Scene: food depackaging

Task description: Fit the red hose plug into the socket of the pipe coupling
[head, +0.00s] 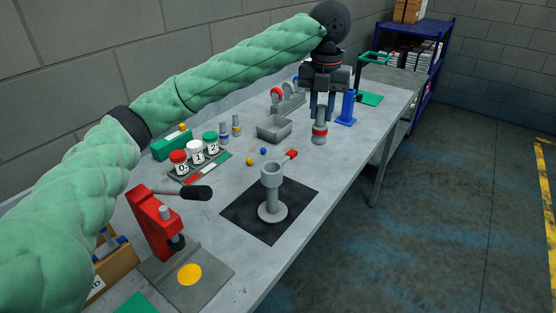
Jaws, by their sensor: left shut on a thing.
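My left gripper (321,112) points down above the far right part of the bench, shut on the red hose plug (319,131). The pipe coupling (272,192) stands upright on a black mat (243,211), with a round base and a wider socket on top. The plug is beyond the coupling and to its right, apart from it. I cannot tell whether the plug's lower end touches the bench. My right gripper is not in view.
A red-ended piece (291,154) shows just behind the coupling. A grey tray (274,128), numbered jars (196,152) and a blue stand (347,108) are further back. A red press (155,225) stands at the near left. The bench's right edge is clear.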

